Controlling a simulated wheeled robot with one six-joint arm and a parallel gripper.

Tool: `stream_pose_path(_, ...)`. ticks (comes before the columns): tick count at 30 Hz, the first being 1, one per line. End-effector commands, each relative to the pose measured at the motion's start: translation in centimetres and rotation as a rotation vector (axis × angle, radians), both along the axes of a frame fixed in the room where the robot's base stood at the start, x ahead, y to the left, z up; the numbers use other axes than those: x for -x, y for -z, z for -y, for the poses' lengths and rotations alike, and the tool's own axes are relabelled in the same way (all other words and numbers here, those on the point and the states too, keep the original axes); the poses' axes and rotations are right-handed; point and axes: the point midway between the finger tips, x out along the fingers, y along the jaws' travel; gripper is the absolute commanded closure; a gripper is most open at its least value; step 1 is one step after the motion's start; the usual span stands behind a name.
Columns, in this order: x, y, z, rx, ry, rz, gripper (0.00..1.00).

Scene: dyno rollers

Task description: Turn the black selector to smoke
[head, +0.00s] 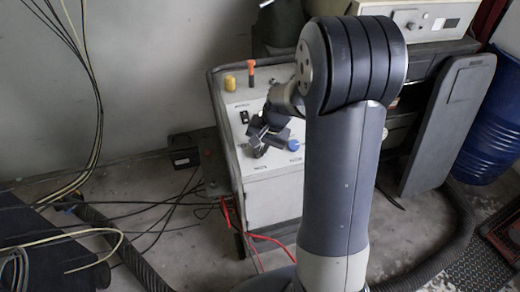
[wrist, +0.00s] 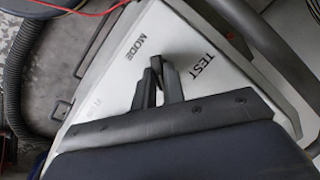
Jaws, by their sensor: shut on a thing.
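The white cabinet (head: 274,200) has a sloped top panel with controls. My gripper (head: 258,150) is down at the front left part of this panel. In the wrist view my gripper (wrist: 157,74) is shut on the black selector (wrist: 156,64), a small dark piece between the fingertips. The printed words MODE (wrist: 131,47) and TEST (wrist: 203,62) lie on either side of it. Most of the selector is hidden by the fingers, so I cannot tell which way it points. No smoke label can be read in either view.
A blue knob (head: 293,145) is right of my gripper on the panel. A black switch (head: 244,117), a yellow knob (head: 230,83) and an orange handle (head: 251,70) are farther back. Red cables (head: 262,238) hang by the cabinet. A blue barrel (head: 490,140) stands at right.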

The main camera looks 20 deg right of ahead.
Motion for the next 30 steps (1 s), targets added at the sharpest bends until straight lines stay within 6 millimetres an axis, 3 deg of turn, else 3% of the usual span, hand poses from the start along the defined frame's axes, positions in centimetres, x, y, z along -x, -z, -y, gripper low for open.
stream_pose_path(1, 0.45, 0.63, -0.03, -0.013, 0.017, -0.015, 1.00)
stream_pose_path(23, 0.51, 0.57, -0.05, -0.049, 0.084, -0.017, 1.00)
stream_pose_path(24, 0.50, 0.57, -0.05, -0.049, 0.084, -0.017, 0.86)
stream_pose_path(30, 0.42, 0.51, -0.03, -0.048, 0.084, -0.015, 0.70)
